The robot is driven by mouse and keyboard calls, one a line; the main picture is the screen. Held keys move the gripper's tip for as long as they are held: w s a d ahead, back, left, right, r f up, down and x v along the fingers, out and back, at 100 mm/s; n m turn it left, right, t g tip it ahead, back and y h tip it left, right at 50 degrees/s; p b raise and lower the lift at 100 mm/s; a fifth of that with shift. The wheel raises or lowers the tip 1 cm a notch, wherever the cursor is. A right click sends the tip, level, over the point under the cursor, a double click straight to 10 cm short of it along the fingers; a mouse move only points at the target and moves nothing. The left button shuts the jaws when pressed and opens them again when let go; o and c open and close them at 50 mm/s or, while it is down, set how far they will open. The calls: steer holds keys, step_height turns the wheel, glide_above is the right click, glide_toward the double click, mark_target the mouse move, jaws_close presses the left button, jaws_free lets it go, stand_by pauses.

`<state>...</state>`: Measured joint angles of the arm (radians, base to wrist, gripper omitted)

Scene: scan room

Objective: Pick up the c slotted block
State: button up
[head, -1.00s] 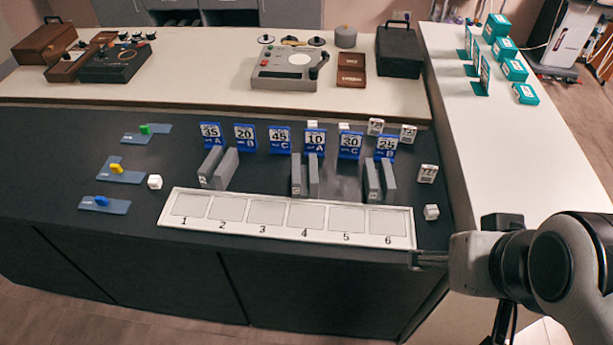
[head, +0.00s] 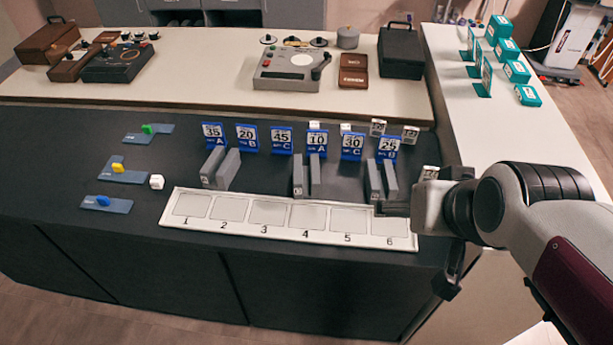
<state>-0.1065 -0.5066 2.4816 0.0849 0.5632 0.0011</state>
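Three grey slotted blocks stand on the dark counter, each showing two upright slabs with a gap between: a left one (head: 228,168), a middle one (head: 298,177) and a right one (head: 375,181). Each has a small label low on its front. The letters are too small to read, so I cannot tell which is the c block. I see no block held. The fingers overlap side-on, so their opening does not show.
A white tray (head: 176,236) with numbered cells lies along the front. Blue number cards (head: 281,139) stand behind the blocks. My arm covers the right end of the counter.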

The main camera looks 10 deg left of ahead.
steer(key=w+a+f+t+y, duration=0.1)
steer(key=w+a+f, duration=0.3)
steer(key=w+a, duration=0.45)
steer(key=w+a+f+t, duration=0.3)
steer(key=w+a+f, duration=0.5)
steer(key=w+f, duration=0.3)
steer(key=t, duration=0.2)
glide_toward(307, 184)
steer(key=r, duration=0.1)
steer(key=w+r, duration=0.1)
steer(key=r, duration=0.1)
steer(key=shift+w+a+n+h, duration=0.15)
steer(key=shift+w+n+h, duration=0.15)
steer(key=shift+w, duration=0.05)
steer(key=shift+s+a+f+t, duration=0.1)
steer(key=shift+a+f+t, duration=0.2)
steer(key=shift+f, duration=0.3)
steer(key=shift+x, duration=1.3)
steer(key=shift+r+x, duration=0.15)
steer(key=shift+x, duration=1.15)
steer(key=shift+r+x, duration=0.15)
steer(key=shift+x, duration=1.15)
